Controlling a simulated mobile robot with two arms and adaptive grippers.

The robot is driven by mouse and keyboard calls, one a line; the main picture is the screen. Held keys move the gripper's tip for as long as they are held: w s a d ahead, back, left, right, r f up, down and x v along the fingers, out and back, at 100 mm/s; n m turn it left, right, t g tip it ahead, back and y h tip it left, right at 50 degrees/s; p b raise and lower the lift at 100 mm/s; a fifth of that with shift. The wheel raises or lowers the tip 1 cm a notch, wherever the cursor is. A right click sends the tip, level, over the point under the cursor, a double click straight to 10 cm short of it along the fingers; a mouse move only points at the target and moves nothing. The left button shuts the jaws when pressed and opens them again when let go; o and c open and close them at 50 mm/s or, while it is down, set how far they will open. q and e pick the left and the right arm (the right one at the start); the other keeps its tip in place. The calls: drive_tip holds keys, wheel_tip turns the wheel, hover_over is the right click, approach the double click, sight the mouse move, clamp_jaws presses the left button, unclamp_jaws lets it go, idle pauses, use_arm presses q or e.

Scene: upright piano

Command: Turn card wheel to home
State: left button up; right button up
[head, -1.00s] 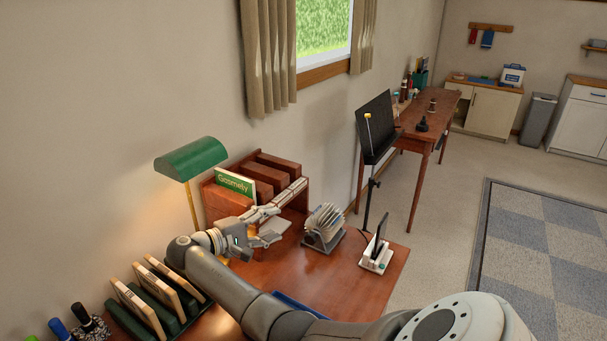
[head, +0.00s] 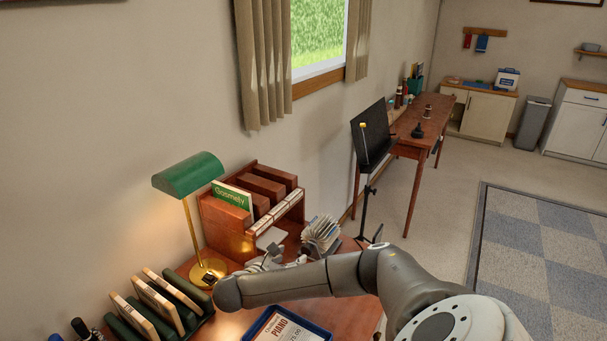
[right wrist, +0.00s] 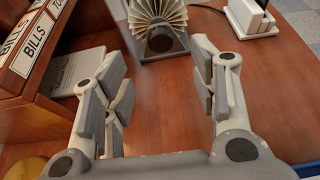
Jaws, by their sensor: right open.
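The card wheel (head: 321,233) stands on the wooden desk (head: 346,318), a fan of pale cards in a dark holder. In the right wrist view the card wheel (right wrist: 157,16) is at the top centre, beyond my fingers, with its fanned cards and dark round hub facing me. My right gripper (head: 285,256) is low over the desk, just left of the card wheel in the head view and partly hidden by my arm. In the right wrist view my right gripper (right wrist: 165,85) is open and empty, apart from the wheel. My left gripper is not in view.
A wooden organizer (head: 228,217) with labelled slots stands left of the wheel. A green lamp (head: 188,174), a file rack (head: 165,300) and a blue tray (head: 250,331) are nearby. A white stand (right wrist: 252,18) is right of the wheel.

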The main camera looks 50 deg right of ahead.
sight(305, 251)
drive_tip(key=x, duration=0.9)
drive_tip(key=shift+d, duration=0.15)
drive_tip(key=shift+c, duration=0.3)
drive_tip(key=c, duration=1)
